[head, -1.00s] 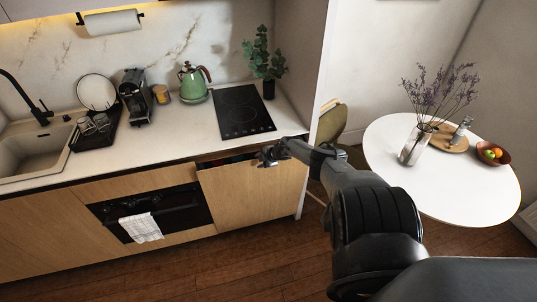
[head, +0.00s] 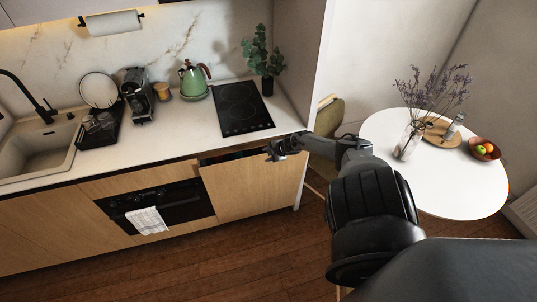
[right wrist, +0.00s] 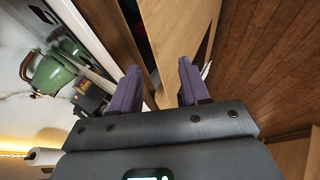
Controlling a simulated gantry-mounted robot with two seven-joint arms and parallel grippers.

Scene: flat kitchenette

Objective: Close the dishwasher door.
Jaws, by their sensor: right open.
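The dishwasher door (head: 245,188) is a light wood panel under the counter, right of the oven. Its top edge stands a little out from the cabinet, with a dark gap (head: 233,157) behind it, so it is slightly open. In the right wrist view, the door (right wrist: 178,35) lies beyond the fingers. My right gripper (head: 275,151) is at the door's top edge, near its right corner. Its two purple-grey fingers (right wrist: 160,82) are apart with nothing held between them. I cannot tell whether they touch the door. My left gripper is not in view.
The white countertop (head: 180,145) with a black cooktop (head: 242,108) lies just above the door. A tall side panel (head: 299,55) stands to its right. A round white table (head: 455,195) is farther right. The wooden floor (head: 215,262) before the cabinets is clear.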

